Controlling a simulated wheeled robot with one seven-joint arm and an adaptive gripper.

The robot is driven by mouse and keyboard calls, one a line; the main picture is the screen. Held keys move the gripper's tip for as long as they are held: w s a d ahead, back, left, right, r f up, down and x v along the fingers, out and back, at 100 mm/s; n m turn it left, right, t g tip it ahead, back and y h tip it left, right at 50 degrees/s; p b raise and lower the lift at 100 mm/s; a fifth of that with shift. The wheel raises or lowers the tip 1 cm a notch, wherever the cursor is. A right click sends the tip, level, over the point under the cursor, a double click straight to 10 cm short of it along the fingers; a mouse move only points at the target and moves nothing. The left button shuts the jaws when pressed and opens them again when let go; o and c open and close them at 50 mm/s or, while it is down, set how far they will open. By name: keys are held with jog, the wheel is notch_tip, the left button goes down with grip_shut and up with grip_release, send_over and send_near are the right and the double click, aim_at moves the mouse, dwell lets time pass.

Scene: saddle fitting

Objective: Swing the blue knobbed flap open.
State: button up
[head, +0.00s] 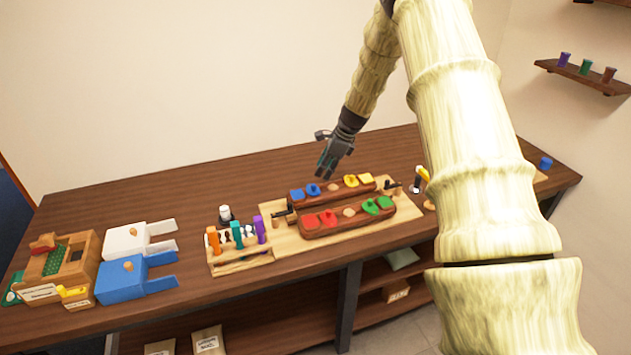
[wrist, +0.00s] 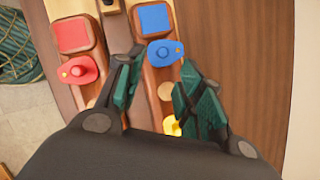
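On the far dark-red bar sits a blue oval flap (head: 313,190) with a small round knob, beside a blue square pad (head: 297,194). In the wrist view the blue flap (wrist: 165,52) lies flat next to the blue square (wrist: 155,18). My gripper (head: 328,168) is above the far bar, just behind the flap in the head view. In the wrist view my gripper (wrist: 161,72) is open and empty, its fingers on either side of the bar, with the flap just beyond the fingertips. I cannot tell its exact height above the bar.
The near bar (head: 346,226) carries red and green flaps and pads. Yellow ones (head: 351,181) share the far bar. A rack of colored pegs (head: 238,240) stands left on the bench. A larger blue block with a wooden knob (head: 133,279) lies farther left.

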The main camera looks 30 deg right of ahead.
aim_at(314, 185)
jog(key=x, duration=0.2)
jog(key=w+p+x, duration=0.1)
jog(key=x, duration=0.2)
jog(key=shift+d+f, duration=0.1)
jog(key=shift+d, duration=0.05)
jog(key=shift+s+a+f+p, duration=0.1)
jog(key=shift+a+f+p, duration=0.15)
jog(key=shift+f+p, duration=0.3)
jog(key=shift+p+x, duration=0.3)
jog(key=shift+x, duration=0.85)
grip_shut()
